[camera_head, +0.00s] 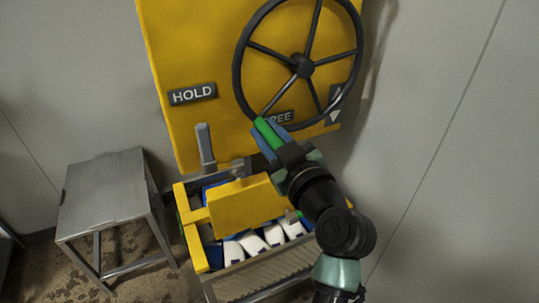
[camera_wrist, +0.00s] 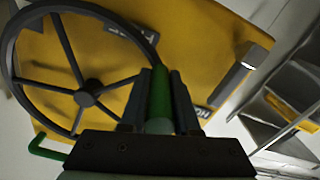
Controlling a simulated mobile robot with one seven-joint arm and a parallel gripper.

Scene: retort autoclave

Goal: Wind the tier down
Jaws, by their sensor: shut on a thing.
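A dark spoked handwheel (camera_head: 304,66) is mounted on an upright yellow panel (camera_head: 190,50). A green handle (camera_head: 266,131) stands out from the wheel's lower left rim. My gripper (camera_head: 268,137) is shut on this handle. The wrist view shows the green handle (camera_wrist: 159,92) between the two fingers, with the wheel (camera_wrist: 86,97) to the left. A grey lever (camera_head: 205,145) points up below a plate marked HOLD (camera_head: 192,94). A second plate (camera_head: 280,118), partly hidden by the wheel, reads "REE". A yellow-framed tier (camera_head: 196,240) below holds several white and blue items.
A plate with arrows (camera_head: 335,103) is at the panel's lower right. A grey metal stand (camera_head: 105,190) is at the left. A yellow plate (camera_head: 243,204) covers part of the tier below my gripper. A bare wall (camera_head: 450,150) is at the right.

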